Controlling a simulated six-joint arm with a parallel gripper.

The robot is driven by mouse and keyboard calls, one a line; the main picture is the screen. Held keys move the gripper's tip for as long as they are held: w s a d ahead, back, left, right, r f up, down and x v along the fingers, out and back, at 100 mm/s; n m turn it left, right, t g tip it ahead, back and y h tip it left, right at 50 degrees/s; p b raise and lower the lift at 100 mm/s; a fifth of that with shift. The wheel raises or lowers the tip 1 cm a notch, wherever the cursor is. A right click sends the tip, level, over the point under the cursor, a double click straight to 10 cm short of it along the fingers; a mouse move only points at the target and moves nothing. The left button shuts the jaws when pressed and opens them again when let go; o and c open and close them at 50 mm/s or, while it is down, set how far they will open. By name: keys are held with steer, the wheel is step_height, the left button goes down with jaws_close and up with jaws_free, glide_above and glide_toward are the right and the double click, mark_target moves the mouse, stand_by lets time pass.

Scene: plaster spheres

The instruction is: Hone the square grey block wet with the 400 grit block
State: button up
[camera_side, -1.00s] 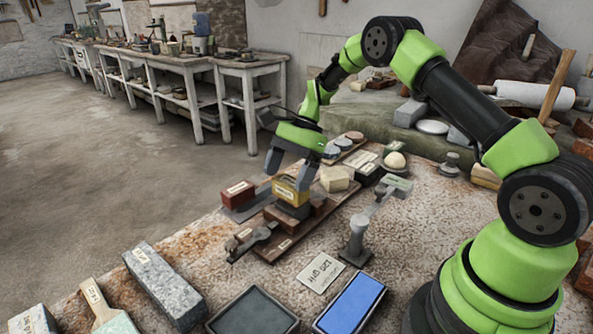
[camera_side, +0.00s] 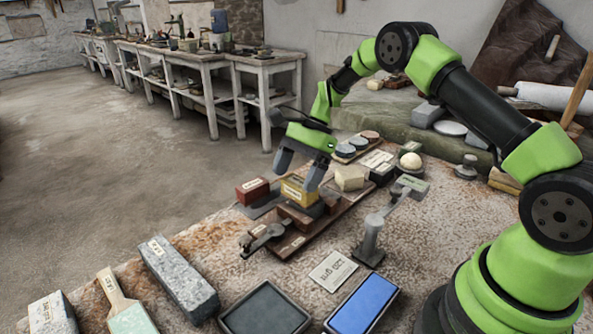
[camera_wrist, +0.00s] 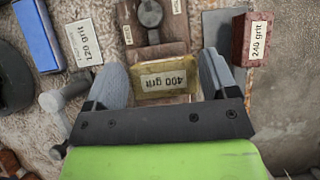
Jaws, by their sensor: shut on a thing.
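My gripper (camera_side: 298,175) is shut on the yellow 400 grit block (camera_side: 296,191), with one finger on each side. In the wrist view the 400 grit block (camera_wrist: 167,78) shows its label upside down between the fingertips (camera_wrist: 165,80). The two look touching, but the contact line is not clear. I cannot tell whether the surface is wet.
A red 240 grit block (camera_side: 252,190) stands left of the gripper, a cream block (camera_side: 350,178) right. A lever clamp (camera_side: 264,236) is on the board's front end.

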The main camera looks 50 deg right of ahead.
steer(key=shift+f, duration=0.35)
steer(key=shift+s+r, duration=0.1)
steer(key=shift+s, duration=1)
steer(key=shift+w, duration=2.2)
